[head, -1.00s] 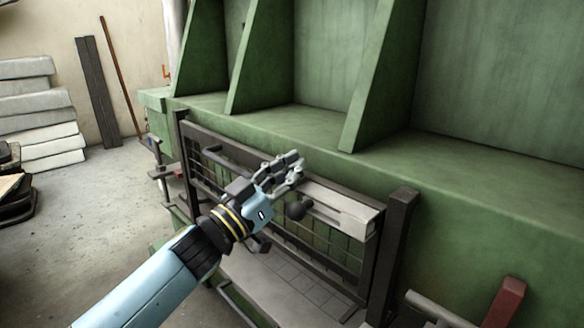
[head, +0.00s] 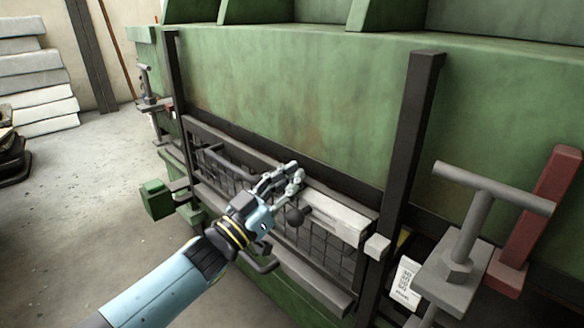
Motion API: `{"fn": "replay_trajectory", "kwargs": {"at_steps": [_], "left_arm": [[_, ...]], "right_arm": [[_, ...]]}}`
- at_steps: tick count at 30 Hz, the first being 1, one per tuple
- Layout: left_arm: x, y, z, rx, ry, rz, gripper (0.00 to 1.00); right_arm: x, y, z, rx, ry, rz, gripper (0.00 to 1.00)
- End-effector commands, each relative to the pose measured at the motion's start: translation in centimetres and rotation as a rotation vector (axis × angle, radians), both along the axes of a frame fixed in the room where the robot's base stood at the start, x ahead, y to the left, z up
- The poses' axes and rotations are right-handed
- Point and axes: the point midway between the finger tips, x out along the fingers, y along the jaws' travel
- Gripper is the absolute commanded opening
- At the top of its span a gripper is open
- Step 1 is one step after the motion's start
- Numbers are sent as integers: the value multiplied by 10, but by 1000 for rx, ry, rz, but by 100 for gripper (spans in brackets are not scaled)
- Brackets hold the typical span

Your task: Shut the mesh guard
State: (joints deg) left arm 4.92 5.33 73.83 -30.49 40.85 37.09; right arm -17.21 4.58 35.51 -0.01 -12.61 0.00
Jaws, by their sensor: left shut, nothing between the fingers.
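The mesh guard (head: 325,240) is a dark-framed wire panel between two upright dark rails on the front of the green machine. It sits low on the rails, with a pale bar along the right part of its top and a dark handle (head: 228,163) at its left. My left gripper (head: 292,174) is at the top edge of the guard, near its middle, with its fingers shut and nothing between them. It looks to be touching the top edge, though the exact contact is hard to tell. The gripper and forearm hide part of the mesh. My right gripper is out of view.
The right rail (head: 412,130) stands tall beside the guard. A grey T-handled clamp (head: 478,220) and a red lever (head: 540,205) stick out at the right. A small green box (head: 157,200) is at the left.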

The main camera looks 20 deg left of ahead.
Motion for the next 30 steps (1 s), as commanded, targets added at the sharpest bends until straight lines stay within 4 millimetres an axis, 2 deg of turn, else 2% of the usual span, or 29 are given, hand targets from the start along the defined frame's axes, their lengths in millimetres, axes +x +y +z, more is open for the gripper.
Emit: {"fn": "replay_trajectory", "kwargs": {"at_steps": [1,6,21,26,30], "left_arm": [[0,0,-14,0,5,0,0],[0,0,-26,-1,3,0,0],[0,0,-28,0,4,1,0],[2,2,-15,0,1,3,0],[6,7,14,-1,-5,8,0]], "right_arm": [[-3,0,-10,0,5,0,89],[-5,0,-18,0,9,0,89],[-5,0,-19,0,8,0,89],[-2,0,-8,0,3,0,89],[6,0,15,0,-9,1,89]]}}
